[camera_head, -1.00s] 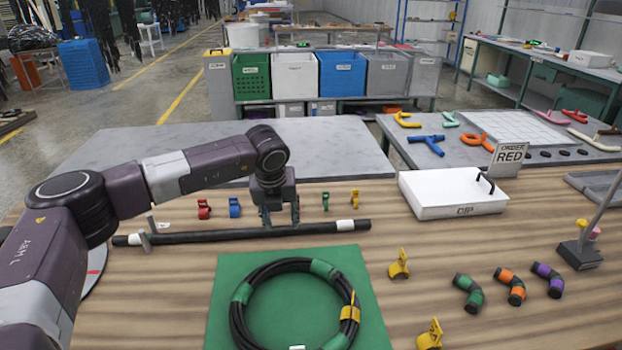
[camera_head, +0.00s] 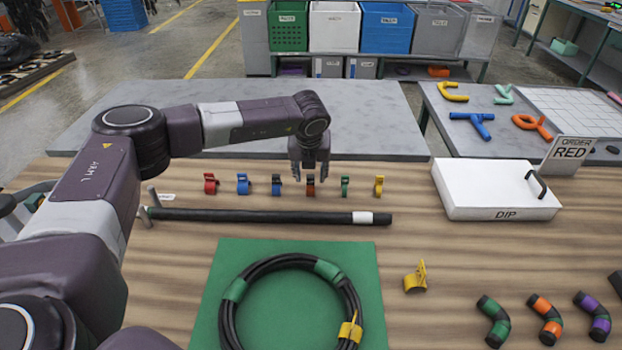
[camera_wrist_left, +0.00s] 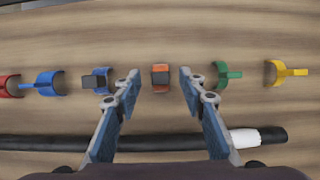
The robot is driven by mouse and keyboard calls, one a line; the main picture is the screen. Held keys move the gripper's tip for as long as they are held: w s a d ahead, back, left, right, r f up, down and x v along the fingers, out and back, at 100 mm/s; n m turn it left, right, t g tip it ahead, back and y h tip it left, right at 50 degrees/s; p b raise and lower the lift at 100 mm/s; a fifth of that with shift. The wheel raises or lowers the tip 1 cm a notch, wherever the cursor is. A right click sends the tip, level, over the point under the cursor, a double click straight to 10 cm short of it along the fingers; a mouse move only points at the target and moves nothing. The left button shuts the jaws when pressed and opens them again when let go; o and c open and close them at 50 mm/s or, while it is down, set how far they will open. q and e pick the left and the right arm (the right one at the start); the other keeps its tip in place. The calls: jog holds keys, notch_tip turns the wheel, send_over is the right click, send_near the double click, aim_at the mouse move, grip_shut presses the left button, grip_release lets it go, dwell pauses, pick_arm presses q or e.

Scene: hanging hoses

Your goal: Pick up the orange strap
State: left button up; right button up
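The orange strap (camera_head: 310,186) is a small clip standing in the row of straps behind the black hose (camera_head: 270,216). In the left wrist view the orange strap (camera_wrist_left: 160,75) has a dark middle and lies between my left fingers. My left gripper (camera_head: 310,172) is open and empty just above it, partly covering it in the head view. In the left wrist view both fingers of the left gripper (camera_wrist_left: 160,88) are spread, one on each side of the strap with clear gaps. My right gripper is not in view.
Close neighbours are a dark strap with blue (camera_head: 276,185) and a green strap (camera_head: 345,186). A blue strap (camera_head: 243,184), red strap (camera_head: 211,184) and yellow strap (camera_head: 379,186) complete the row. A white DIP box (camera_head: 495,190) stands right. A coiled hose lies on a green mat (camera_head: 225,260).

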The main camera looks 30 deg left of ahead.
aim_at(310, 176)
pick_arm(q)
jog(key=shift+w+f, duration=0.3)
jog(key=shift+f, duration=0.25)
jog(key=shift+w+a+f, duration=0.1)
jog(key=shift+a+f, duration=0.1)
jog(key=shift+f, duration=0.25)
jog(key=c, duration=1)
grip_shut()
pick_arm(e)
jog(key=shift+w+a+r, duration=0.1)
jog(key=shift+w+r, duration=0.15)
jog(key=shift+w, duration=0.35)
pick_arm(q)
jog(key=shift+r, duration=0.2)
jog(key=shift+r, duration=0.25)
notch_tip(310, 176, up, 19)
jog(key=b, duration=0.2)
jog(key=shift+b, duration=0.35)
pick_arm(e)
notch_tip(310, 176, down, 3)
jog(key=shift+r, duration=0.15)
